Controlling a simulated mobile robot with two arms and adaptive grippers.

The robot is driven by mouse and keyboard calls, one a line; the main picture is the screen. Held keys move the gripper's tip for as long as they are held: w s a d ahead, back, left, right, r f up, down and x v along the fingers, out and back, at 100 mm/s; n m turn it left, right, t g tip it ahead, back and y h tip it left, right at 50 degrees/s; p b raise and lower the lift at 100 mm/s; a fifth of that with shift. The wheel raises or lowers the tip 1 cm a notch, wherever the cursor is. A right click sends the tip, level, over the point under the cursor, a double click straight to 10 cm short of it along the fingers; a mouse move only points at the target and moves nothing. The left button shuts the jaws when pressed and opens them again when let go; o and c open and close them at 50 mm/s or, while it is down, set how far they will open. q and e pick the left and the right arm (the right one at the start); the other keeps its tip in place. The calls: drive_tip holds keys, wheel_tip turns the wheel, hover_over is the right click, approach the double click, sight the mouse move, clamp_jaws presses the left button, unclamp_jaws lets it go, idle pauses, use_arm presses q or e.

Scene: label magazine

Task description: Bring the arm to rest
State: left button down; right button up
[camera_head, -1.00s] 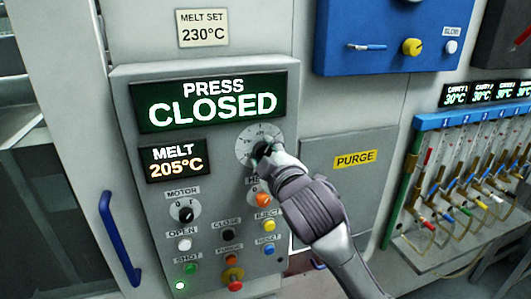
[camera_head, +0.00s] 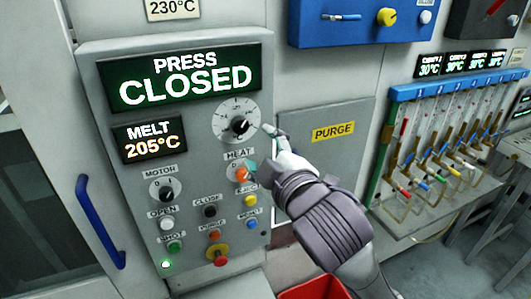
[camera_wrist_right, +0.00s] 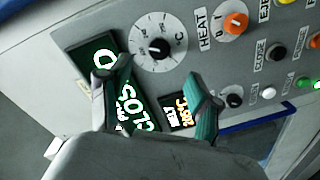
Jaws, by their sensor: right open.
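My right gripper (camera_head: 260,150) is in front of the press control panel (camera_head: 92,72), to the right of the temperature dial (camera_head: 238,124). Its two fingers are apart with nothing between them. In the right wrist view the open fingers (camera_wrist_right: 158,98) are in front of the panel, and the dial (camera_wrist_right: 157,46) shows uncovered beyond them. The gripper stands clear of the dial. One fingertip overlaps the orange heat switch (camera_head: 241,173) in the head view; I cannot tell whether it touches. My left gripper is not in view.
The displays read PRESS CLOSED (camera_head: 187,80) and MELT 205°C (camera_head: 150,139). Several buttons lie below. A blue handle (camera_head: 101,222) sticks out at left. A blue box (camera_head: 363,20) is above and a flow-meter rack (camera_head: 440,150) at right. A red bin (camera_head: 312,289) is below my arm.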

drive_tip(key=shift+v, duration=0.8)
drive_tip(key=shift+f, duration=0.1)
